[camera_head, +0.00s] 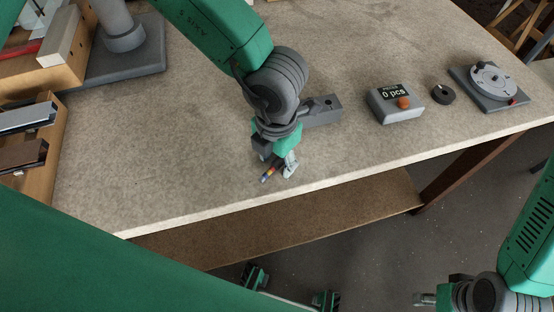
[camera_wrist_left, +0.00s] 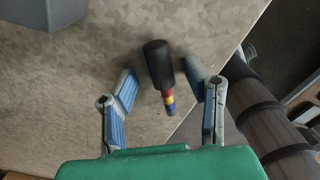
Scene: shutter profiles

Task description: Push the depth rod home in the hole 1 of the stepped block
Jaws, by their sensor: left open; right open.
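The depth rod (camera_wrist_left: 158,68) has a black handle and red, yellow and blue bands. It appears to lie on the table between the open fingers of my left gripper (camera_wrist_left: 162,82), with a visible gap on each side. In the head view the rod's coloured end (camera_head: 267,173) shows beside the left gripper (camera_head: 278,168), low over the table near its front edge. The stepped block (camera_head: 321,110) is grey with a dark hole on top, just behind the left wrist, which partly hides it. My right gripper (camera_head: 424,299) is open and empty at the lower right, off the table.
A counter box (camera_head: 396,104) reading "0 pcs" with an orange button, a black ring (camera_head: 443,94) and a round dial fixture (camera_head: 490,86) stand to the right. Wooden trays (camera_head: 36,145) with profiles and a grey stand (camera_head: 125,58) are at left. The table's left middle is clear.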

